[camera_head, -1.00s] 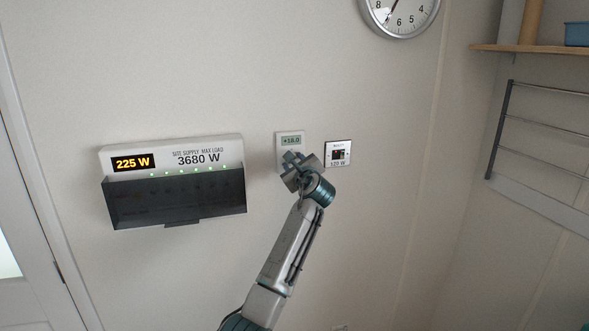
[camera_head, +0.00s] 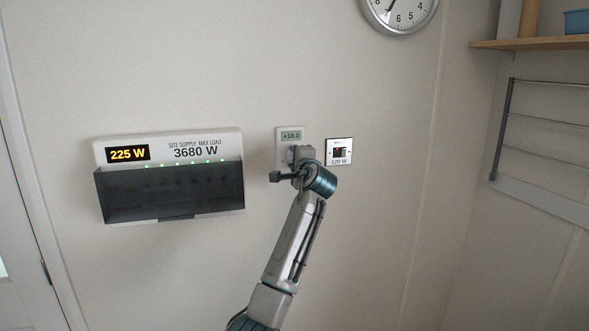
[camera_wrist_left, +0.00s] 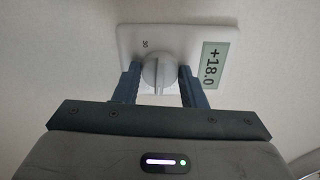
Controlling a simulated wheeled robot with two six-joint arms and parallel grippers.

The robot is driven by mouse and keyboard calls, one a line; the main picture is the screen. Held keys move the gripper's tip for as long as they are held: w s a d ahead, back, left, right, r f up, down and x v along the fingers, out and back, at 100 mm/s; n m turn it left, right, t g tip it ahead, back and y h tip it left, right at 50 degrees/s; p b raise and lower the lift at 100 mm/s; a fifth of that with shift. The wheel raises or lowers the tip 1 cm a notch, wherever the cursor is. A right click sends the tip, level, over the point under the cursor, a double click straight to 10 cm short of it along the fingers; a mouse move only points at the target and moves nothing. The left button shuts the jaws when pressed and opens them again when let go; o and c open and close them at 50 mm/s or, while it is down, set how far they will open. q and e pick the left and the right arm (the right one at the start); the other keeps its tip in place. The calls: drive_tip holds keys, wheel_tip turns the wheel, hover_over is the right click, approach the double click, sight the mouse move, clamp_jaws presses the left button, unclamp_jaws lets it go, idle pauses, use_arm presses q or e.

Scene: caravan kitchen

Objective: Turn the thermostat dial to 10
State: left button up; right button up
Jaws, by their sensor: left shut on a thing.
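The thermostat (camera_head: 283,134) is a white plate on the wall with a small display reading +18.0. In the left wrist view the thermostat plate (camera_wrist_left: 137,38) shows turned on its side, with its display (camera_wrist_left: 213,66) at the right. Its round white dial (camera_wrist_left: 159,74) sits between the two dark fingers of my left gripper (camera_wrist_left: 160,88). The fingers are shut on the dial, one on each side. In the head view my left gripper (camera_head: 297,160) is at the thermostat's lower part and hides the dial. My right gripper is out of view.
A supply box (camera_head: 175,195) reading 225 W is on the wall to the left. A clock (camera_head: 400,12), a shelf (camera_head: 530,44) and a metal rack (camera_head: 550,120) are further right.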

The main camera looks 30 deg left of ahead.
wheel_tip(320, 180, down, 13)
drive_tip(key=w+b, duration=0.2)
drive_tip(key=b, duration=1.1)
use_arm(q)
drive_tip(key=shift+n+b, duration=0.95)
drive_tip(key=shift+n, duration=8.65)
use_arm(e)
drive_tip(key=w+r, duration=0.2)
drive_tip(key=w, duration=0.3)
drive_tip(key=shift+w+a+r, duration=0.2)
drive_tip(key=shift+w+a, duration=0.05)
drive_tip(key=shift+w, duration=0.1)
use_arm(q)
drive_tip(key=o, duration=1)
